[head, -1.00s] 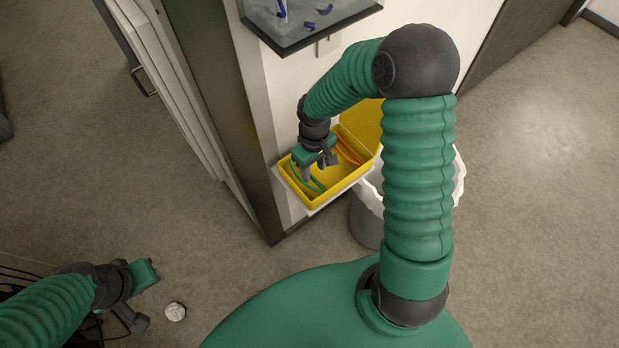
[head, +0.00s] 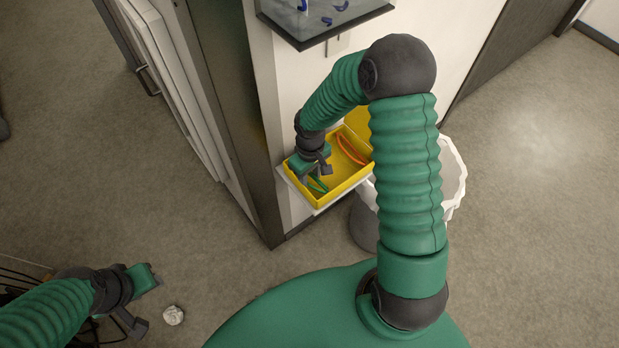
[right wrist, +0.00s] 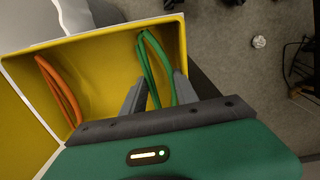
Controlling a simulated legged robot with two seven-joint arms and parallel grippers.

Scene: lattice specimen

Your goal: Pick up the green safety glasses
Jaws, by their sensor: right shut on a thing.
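The green safety glasses (head: 317,184) are in the left part of the yellow box in the head view, partly hidden by my right gripper. They also show in the right wrist view (right wrist: 146,62), with their slim arms running between the fingers. My right gripper (right wrist: 156,92) reaches down into the box and is shut on the green glasses. It also shows in the head view (head: 314,178). The glasses are still within the box walls. My left gripper (head: 146,302) is open and empty above the floor at the lower left.
Orange glasses (head: 351,150) lie in the other part of the yellow box (head: 344,187), which sits on a small white wall shelf (head: 289,176). A bin with a white liner (head: 452,180) stands to the right. A clear case (head: 318,22) hangs above. A crumpled white ball (head: 173,315) lies on the floor.

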